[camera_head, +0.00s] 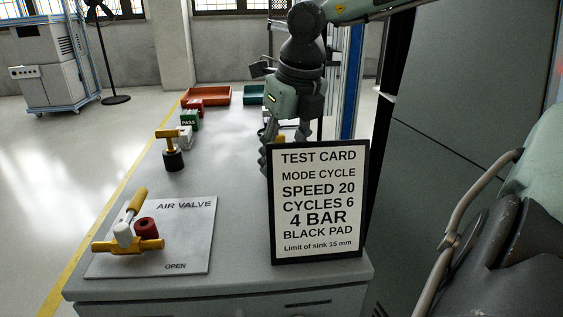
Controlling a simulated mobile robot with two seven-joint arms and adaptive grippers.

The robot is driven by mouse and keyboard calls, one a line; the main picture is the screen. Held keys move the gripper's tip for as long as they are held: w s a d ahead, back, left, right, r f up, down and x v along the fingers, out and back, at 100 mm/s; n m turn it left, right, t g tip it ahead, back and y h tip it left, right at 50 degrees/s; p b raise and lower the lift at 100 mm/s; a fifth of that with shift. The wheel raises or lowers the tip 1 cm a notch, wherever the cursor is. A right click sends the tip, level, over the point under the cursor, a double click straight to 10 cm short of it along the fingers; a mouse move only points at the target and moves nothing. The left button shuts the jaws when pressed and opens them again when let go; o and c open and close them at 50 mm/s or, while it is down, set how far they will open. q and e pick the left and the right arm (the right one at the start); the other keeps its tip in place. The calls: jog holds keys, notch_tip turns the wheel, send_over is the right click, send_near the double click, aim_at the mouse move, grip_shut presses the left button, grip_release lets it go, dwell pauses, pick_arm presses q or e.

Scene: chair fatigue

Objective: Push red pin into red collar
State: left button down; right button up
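A red ring-shaped piece (147,227), which may be the red collar, sits on the grey AIR VALVE plate (190,255) at the front left. I cannot make out a red pin. My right gripper (284,140) points down over the table behind the test card (319,205), well behind the valve plate. The card hides its fingertips, so its opening and any grip are unclear. Something small, pale and yellow shows between its fingers. My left gripper is not in view.
A yellow T-handle on a black base (173,160) stands left of the table's middle, beside a white block (185,138). Behind are a green PASS block (189,119), a red container (206,95) and a green tray (253,94). The table (225,165) is clear between plate and gripper.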

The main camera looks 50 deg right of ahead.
grip_shut()
jog(key=shift+r, duration=0.15)
jog(key=shift+r+p, duration=0.8)
jog(key=shift+r, duration=0.85)
jog(key=shift+r+p, duration=1)
jog(key=shift+r, duration=1)
